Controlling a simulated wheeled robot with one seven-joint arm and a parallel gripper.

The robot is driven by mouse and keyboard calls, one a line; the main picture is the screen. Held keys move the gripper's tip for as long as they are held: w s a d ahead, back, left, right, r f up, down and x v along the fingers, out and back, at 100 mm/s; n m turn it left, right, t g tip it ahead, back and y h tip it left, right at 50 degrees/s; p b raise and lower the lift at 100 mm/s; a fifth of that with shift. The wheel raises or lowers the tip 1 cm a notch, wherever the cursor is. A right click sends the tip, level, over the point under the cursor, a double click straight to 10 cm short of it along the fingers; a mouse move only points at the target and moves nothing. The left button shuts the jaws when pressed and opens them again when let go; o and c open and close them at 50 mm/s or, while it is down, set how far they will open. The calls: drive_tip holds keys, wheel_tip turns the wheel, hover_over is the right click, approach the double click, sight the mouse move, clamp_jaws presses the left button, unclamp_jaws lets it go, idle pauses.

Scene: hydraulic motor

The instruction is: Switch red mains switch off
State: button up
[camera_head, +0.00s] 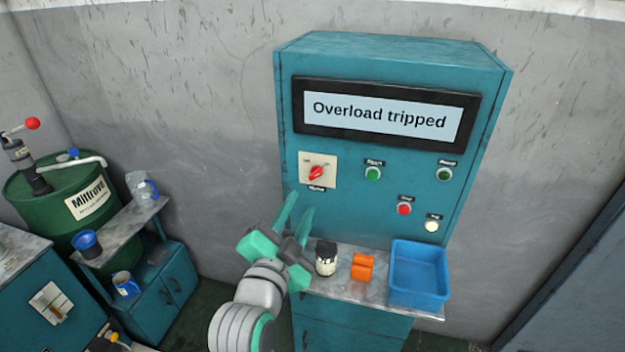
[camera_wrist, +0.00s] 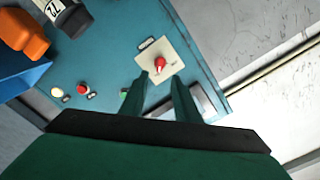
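The red mains switch (camera_head: 316,172) is a rotary knob on a cream square plate at the left of the teal control cabinet (camera_head: 400,55). In the head view the knob sits at a slant on its plate. It also shows in the wrist view (camera_wrist: 160,63), just beyond my fingertips. My gripper (camera_head: 297,208) is below and a little left of the switch, with its two green fingers apart and nothing between them. In the wrist view the fingers (camera_wrist: 164,80) point toward the plate, one on each side of the knob's line. I see no contact with the knob.
The cabinet display (camera_head: 378,115) reads "Overload tripped". A green button (camera_head: 373,174), a red button (camera_head: 404,208) and others are right of the switch. A dark-capped bottle (camera_head: 326,258), an orange object (camera_head: 362,267) and a blue bin (camera_head: 418,275) stand on the shelf below.

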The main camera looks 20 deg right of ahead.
sight(314, 177)
drive_tip(key=x, duration=1)
drive_tip(key=shift+w+d+r, duration=0.1)
drive_tip(key=shift+w+d, duration=0.15)
drive_tip(key=shift+w, duration=0.05)
clamp_jaws()
